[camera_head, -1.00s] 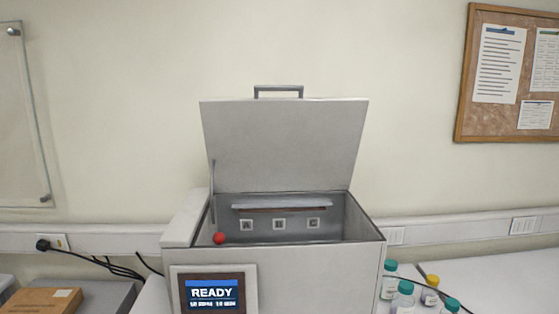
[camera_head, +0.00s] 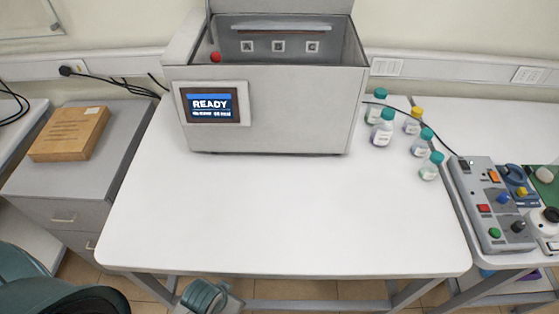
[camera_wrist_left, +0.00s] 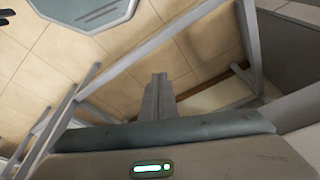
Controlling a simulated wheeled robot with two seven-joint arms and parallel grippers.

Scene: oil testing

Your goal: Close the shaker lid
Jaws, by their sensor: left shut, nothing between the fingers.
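The white shaker (camera_head: 290,112) stands at the back of the white table, and its screen (camera_head: 212,104) reads READY. Its lid (camera_head: 285,6) is open, standing up behind the box; only its lower edge shows at the top of the head view, and its handle is out of view. Inside the open box are several lettered marks and a red ball (camera_head: 215,57) at the left. My left gripper (camera_wrist_left: 158,78) shows in the left wrist view with its fingers together and empty, over the floor and table-leg area, away from the lid. My right gripper is not in view.
Several capped bottles (camera_head: 382,128) stand right of the shaker. A control box (camera_head: 492,205) is farther right. A brown box (camera_head: 70,133) lies on a grey cabinet (camera_head: 110,150) at the left. The front of the table (camera_head: 280,215) is clear.

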